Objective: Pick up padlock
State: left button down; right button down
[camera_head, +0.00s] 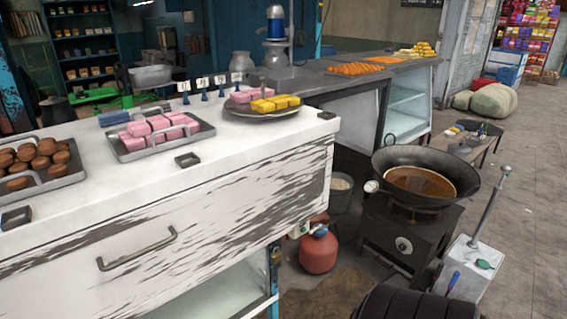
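I cannot clearly make out a padlock. A small dark and yellowish fitting (276,256) is at the lower right corner of the white counter (200,205), above the glass front; it is too small to tell what it is. Neither of my grippers is in view.
A black wok (462,176) with brown liquid sits on a dark stove (403,238). A red gas cylinder (318,255) stands beside it. A light box (465,270) holds a blue-handled tool. Trays of sweets (165,150) line the counter. Open floor (530,210) lies at right.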

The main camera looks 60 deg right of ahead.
aim_at(275, 258)
jog(key=z, duration=1.7)
